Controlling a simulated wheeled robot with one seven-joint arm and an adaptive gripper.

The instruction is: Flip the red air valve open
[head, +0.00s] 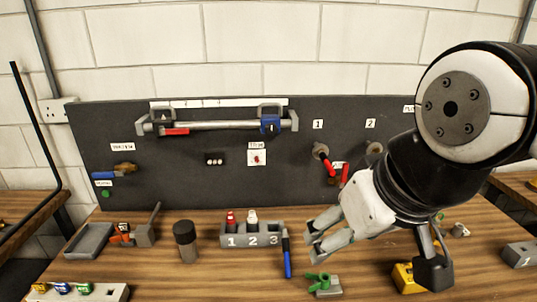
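A grey board (210,185) stands upright at the back of the bench. A red lever (328,166) slants down to the right from a round metal fitting (320,150) under the number 1 label. A second red bar (345,174) shows just right of it, partly hidden by my arm. I cannot tell for certain which red part is the air valve. My gripper (313,231) is open and empty, low in front of the board, below the red lever and apart from it. Its fingers point left.
A numbered block (252,238), a dark cylinder (186,241), a blue marker (286,254) and a green-handled part (322,284) are near my gripper. A blue-handled brass valve (104,176) is at the board's left. My arm hides much of the board's right side.

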